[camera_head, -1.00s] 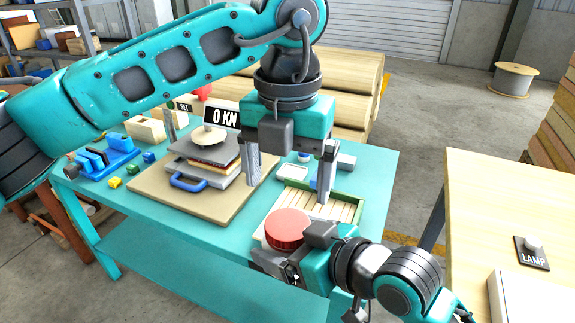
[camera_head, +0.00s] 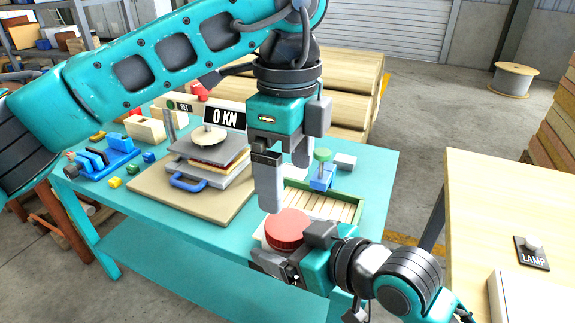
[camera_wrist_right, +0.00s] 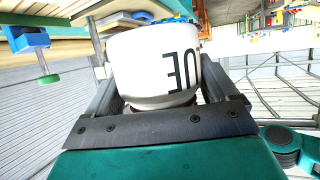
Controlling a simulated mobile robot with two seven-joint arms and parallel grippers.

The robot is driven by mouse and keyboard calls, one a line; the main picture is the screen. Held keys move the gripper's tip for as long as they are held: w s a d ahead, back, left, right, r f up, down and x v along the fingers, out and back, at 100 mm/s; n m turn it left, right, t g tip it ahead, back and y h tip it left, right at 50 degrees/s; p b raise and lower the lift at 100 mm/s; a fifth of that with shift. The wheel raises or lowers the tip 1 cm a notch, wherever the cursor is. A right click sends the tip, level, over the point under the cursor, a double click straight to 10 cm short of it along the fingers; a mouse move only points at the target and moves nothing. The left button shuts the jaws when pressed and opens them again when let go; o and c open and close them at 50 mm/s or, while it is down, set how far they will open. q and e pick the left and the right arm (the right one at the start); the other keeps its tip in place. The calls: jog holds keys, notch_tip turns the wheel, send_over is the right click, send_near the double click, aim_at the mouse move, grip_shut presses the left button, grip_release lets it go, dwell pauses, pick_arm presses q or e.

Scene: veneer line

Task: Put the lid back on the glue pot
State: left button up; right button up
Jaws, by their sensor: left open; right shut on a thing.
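A ridged red round lid (camera_head: 287,228) shows on top of the white glue pot at the table's front edge. The pot (camera_wrist_right: 150,65) fills the middle of the right wrist view, with dark lettering upside down. My right gripper (camera_head: 287,251) is shut on the pot from the front. I cannot tell whether the lid is fully seated. My left gripper (camera_head: 284,186) is open and empty, pointing down above and behind the lid, apart from it.
Behind the pot is a slatted tray (camera_head: 338,208) with a green rim. A blue piece with a green knob (camera_head: 322,155) stands by its far end. A press (camera_head: 205,160) with a 0 KN sign is to the left. A wooden table (camera_head: 480,190) is at right.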

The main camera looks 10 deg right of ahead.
aim_at(288, 223)
dwell(0.3)
pick_arm(q)
jog(key=shift+f, duration=4.05)
jog(key=c, duration=1.1)
jog(key=m, duration=0.9)
jog(key=shift+m, duration=0.3)
jog(key=o, duration=1.2)
jog(key=shift+c, duration=0.2)
